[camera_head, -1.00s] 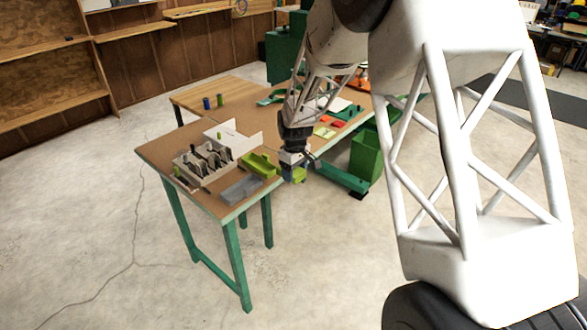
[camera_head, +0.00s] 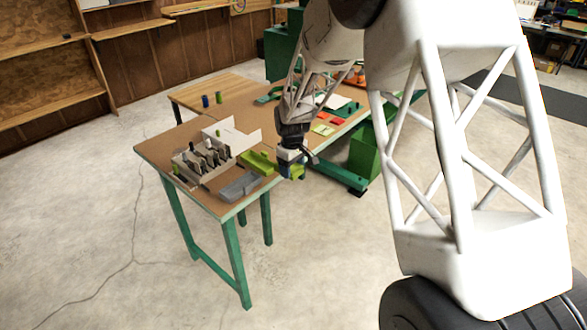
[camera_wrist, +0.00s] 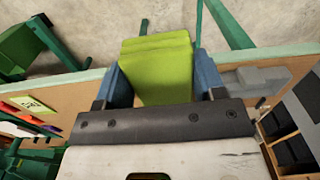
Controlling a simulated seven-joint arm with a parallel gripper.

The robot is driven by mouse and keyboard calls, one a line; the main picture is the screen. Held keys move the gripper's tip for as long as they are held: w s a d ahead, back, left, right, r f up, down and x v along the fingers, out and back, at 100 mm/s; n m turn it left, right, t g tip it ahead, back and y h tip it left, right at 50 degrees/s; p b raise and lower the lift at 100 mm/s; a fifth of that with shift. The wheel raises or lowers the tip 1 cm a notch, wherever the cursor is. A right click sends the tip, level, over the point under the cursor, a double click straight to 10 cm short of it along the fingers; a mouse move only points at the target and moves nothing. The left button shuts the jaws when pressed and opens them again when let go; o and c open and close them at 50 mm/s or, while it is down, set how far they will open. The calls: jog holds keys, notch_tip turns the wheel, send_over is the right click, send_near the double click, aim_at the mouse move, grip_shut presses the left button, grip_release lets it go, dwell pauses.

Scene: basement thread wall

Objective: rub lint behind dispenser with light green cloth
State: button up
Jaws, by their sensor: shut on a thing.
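My gripper (camera_head: 292,170) is at the near right edge of the brown-topped table (camera_head: 160,147). In the wrist view its two blue fingers (camera_wrist: 160,78) are shut on the light green cloth (camera_wrist: 155,62), which looks folded in layers. I cannot tell which thing is the dispenser. No lint can be made out.
A rack with dark upright pieces (camera_head: 197,158) and a white angled panel (camera_head: 240,141) stand on the table. Red and yellow flat pieces (camera_head: 323,129) lie behind the gripper.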

jog(key=w+a+r+n, duration=0.2)
jog(key=w+a, duration=0.7)
jog(key=a, duration=0.2)
jog(key=w+a+r+n, duration=0.3)
jog(key=w+a, duration=0.6)
jog(key=a, duration=0.1)
jog(key=shift+n, duration=0.7)
jog(key=a, duration=0.3)
jog(key=w+a, duration=0.1)
jog(key=a, duration=0.3)
jog(key=w+a, duration=0.1)
jog(key=a, duration=0.3)
jog(key=shift+w+a+f, duration=0.15)
jog(key=shift+a+f, duration=0.1)
jog(key=shift+f, duration=0.1)
jog(key=a+f+n, duration=0.1)
jog(key=a+n, duration=0.1)
jog(key=a, duration=1.2)
jog(key=shift+w+f, duration=0.2)
jog(key=shift+w, duration=0.1)
jog(key=shift+f, duration=0.1)
